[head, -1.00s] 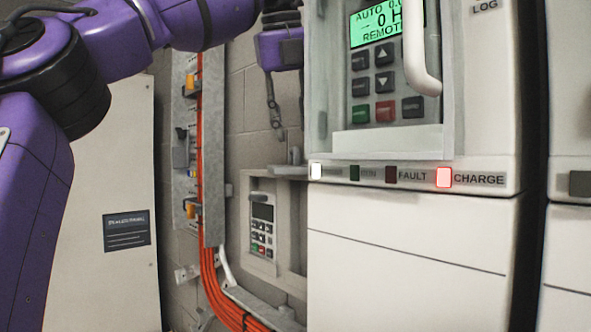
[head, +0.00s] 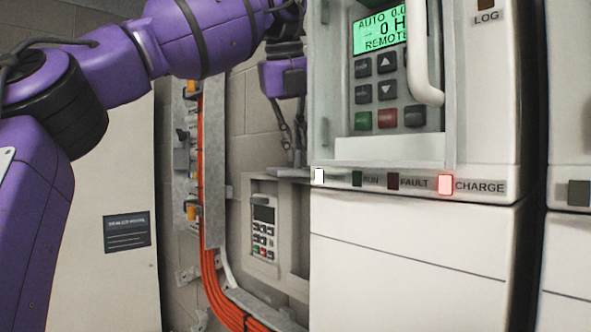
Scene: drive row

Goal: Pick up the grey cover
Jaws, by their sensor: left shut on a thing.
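The grey cover (head: 283,173) is a thin flat plate seen almost edge-on. It lies level at the top of the wall-mounted keypad housing, just left of the white drive cabinet. In the earlier frame a small upright grip stands on it. My left gripper (head: 294,160) comes down from above. Its dark fingers are shut on that grip, which they mostly hide. I cannot tell whether the plate is clear of the housing. My right gripper is out of view.
The white drive cabinet (head: 400,240) stands close on the right, with a lit display (head: 380,35) and a white handle (head: 425,90). The housing (head: 288,225) holds a grey keypad (head: 264,230). Orange cables (head: 208,270) run down a metal channel on the left.

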